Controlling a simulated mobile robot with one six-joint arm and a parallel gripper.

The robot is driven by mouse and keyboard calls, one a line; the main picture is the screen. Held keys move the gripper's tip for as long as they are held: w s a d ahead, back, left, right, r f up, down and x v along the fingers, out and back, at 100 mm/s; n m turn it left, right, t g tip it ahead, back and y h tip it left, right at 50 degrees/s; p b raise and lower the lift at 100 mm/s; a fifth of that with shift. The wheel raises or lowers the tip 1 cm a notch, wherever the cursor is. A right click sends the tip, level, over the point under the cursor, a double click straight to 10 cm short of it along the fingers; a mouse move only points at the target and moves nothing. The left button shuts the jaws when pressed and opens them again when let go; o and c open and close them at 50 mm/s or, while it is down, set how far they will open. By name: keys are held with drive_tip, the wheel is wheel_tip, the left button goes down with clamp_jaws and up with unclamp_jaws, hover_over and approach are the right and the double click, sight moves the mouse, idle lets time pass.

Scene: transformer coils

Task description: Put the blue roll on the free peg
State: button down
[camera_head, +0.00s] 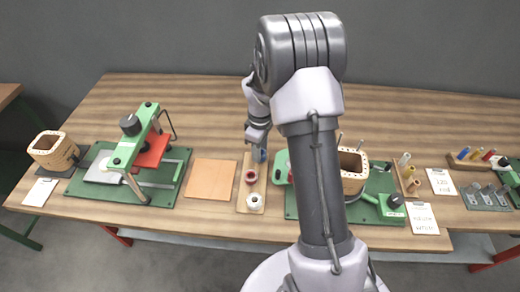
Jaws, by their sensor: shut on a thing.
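My gripper (258,146) is above the far end of a narrow wooden board (243,191) near the table's middle. It is shut on the blue roll (260,156), which shows only in part below the fingers. A red roll (251,177) stands on the board just in front of it, and a white roll (254,201) stands at the near end. I cannot tell whether the blue roll touches the board or is around a peg. The free peg cannot be made out; the gripper and roll cover the far end.
An orange-brown square mat (211,179) lies left of the board. Further left is a green-based press (150,190). Right of the board, a green fixture (290,205) with a wooden coil former (352,171) is partly behind my arm.

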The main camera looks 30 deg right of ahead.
drive_tip(key=shift+f, duration=0.2)
drive_tip(key=shift+f+b, duration=0.3)
drive_tip(key=shift+f, duration=0.05)
drive_tip(key=c, duration=0.8)
unclamp_jaws()
drive_tip(key=o, duration=0.4)
drive_tip(key=shift+r, duration=0.1)
